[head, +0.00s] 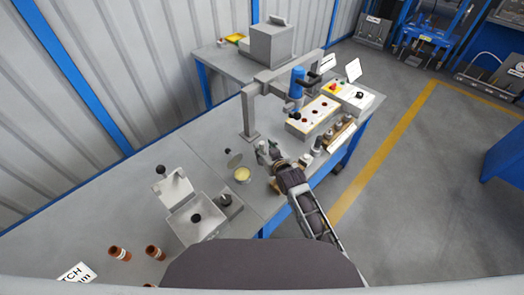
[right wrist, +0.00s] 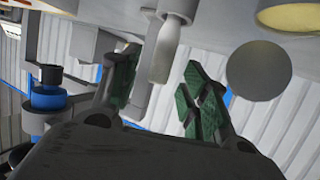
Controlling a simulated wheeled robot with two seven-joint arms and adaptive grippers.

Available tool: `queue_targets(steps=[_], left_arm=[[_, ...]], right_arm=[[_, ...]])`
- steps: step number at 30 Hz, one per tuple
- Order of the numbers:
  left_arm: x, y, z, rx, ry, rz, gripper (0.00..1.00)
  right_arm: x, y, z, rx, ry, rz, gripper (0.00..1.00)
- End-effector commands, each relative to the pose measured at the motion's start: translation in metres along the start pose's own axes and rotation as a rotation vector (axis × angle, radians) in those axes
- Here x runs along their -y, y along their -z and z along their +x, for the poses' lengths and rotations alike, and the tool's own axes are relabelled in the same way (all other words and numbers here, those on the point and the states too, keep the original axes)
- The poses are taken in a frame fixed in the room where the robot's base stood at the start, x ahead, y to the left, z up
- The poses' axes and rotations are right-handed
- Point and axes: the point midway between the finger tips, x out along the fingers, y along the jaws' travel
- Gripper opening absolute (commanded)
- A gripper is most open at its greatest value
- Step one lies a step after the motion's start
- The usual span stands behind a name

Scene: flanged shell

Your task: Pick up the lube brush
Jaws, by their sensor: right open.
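A brush-like piece with a grey body and a pale rounded tip, apparently the lube brush (right wrist: 163,58), shows at the top middle of the right wrist view. It lies between the two green-padded fingers of my right gripper (right wrist: 160,92), which is open with a gap to each side. Whether the brush is fully within the fingers' depth I cannot tell. In the head view my right gripper (head: 268,153) is over the middle of the table, and I cannot pick the brush out from it there. My left gripper is not in view.
A tin with pale yellow contents (head: 242,174) and a grey disc (head: 234,160) are left of the gripper. An open grey box (head: 195,215) and brown cylinders (head: 120,254) stand nearer. A grey frame with a blue tool (head: 297,82) and a control box (head: 350,98) are behind.

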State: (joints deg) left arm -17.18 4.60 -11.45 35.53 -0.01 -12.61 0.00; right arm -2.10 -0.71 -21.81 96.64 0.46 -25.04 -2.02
Motion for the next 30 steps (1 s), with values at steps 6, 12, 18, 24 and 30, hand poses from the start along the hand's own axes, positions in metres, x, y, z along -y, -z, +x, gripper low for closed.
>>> queue_targets(steps=[6,12,18,24,30], left_arm=[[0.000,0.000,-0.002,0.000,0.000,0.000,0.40],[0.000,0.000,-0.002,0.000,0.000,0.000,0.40],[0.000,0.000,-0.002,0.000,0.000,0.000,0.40],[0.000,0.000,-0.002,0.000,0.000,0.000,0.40],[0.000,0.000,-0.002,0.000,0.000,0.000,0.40]], right_arm=[[0.000,0.002,0.018,-0.001,0.000,0.000,0.46],[0.000,0.002,0.030,-0.001,0.000,0.000,0.46],[0.000,0.002,0.032,-0.001,0.000,0.000,0.46],[0.000,0.002,0.032,-0.001,0.000,0.000,0.46],[0.000,0.001,0.032,-0.001,0.000,0.000,0.42]])
